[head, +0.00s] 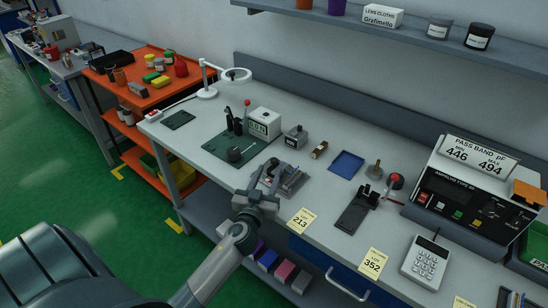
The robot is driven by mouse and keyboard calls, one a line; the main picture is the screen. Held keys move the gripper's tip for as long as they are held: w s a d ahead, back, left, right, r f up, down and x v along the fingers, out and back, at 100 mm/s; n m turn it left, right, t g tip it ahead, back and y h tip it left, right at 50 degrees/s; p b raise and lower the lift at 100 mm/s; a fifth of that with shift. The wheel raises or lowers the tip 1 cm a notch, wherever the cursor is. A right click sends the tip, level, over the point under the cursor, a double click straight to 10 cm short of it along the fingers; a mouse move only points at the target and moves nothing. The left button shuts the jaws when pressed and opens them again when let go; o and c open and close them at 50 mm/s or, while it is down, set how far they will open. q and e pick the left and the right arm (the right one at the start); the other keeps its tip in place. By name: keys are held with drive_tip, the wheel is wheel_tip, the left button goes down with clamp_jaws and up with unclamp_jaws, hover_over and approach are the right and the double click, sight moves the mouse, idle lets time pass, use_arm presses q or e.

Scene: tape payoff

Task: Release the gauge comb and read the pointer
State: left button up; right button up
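My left gripper (266,177) reaches in over the front edge of the bench. Its fingers look spread, with a gap between them. A small grey metal device (292,181) sits on the bench just right of the fingers, partly hidden by them; I cannot tell whether they touch. I cannot make out a gauge comb or a pointer for certain. A tester (470,190) at the right carries a card reading "PASS BAND pF", min 446, max 494. My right gripper does not show.
A green mat (216,146) with a black stand and a white box (264,123) lies behind the gripper. Tags 213 (301,220) and 352 (373,263) mark the front edge.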

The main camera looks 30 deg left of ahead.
sight(273, 163)
use_arm(q)
drive_tip(key=p+x, duration=0.1)
drive_tip(key=x, duration=0.6)
drive_tip(key=shift+f, duration=0.1)
clamp_jaws()
